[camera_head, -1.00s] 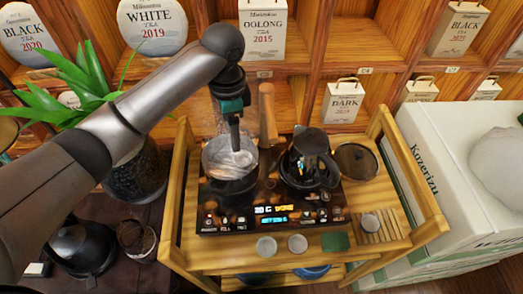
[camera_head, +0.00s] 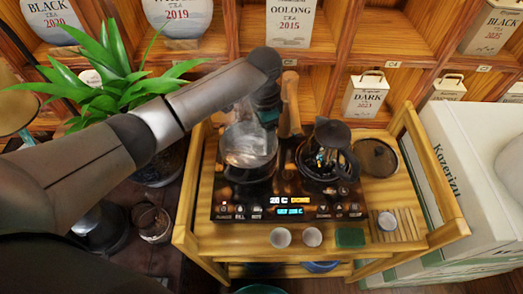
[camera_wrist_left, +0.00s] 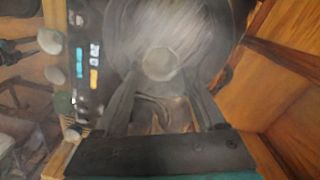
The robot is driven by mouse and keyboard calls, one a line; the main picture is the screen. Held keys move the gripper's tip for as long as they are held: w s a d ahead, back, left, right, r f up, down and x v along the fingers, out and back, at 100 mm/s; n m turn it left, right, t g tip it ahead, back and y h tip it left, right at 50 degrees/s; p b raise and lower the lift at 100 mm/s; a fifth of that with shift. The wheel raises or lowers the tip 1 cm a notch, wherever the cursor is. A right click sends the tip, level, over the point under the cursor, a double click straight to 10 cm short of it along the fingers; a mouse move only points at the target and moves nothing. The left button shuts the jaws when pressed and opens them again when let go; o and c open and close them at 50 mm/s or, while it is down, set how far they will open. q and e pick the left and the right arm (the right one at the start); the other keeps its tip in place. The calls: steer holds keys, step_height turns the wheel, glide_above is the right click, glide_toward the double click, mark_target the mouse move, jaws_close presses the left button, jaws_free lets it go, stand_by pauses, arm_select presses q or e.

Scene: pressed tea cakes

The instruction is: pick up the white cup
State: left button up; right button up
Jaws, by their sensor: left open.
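Two small white cups, one left (camera_head: 281,237) and one right (camera_head: 312,236), stand on the front edge of the wooden cart. A third pale cup (camera_head: 387,221) stands on a slatted coaster at the right. Two pale cups also show at the left of the wrist view, one upper (camera_wrist_left: 51,42) and one lower (camera_wrist_left: 55,75). My left gripper (camera_head: 266,122) is at the glass kettle (camera_head: 247,150), behind the cups and apart from them. In the wrist view its fingers (camera_wrist_left: 160,88) are spread, with the kettle's round knob just beyond the tips. Contact there is unclear.
A black hob (camera_head: 265,211) carries the glass kettle and a dark pot (camera_head: 322,162). A green square (camera_head: 350,237) lies right of the two cups. A plant (camera_head: 105,85), shelves and white boxes (camera_head: 440,165) surround the cart.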

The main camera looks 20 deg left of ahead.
mark_target(261, 153)
arm_select(q)
steer(key=f, duration=0.5)
steer(key=shift+s+a+b, duration=0.1)
steer(key=shift+a+b, duration=0.15)
steer(key=shift+b, duration=0.15)
steer(key=shift+r, duration=0.1)
steer(key=c, duration=1)
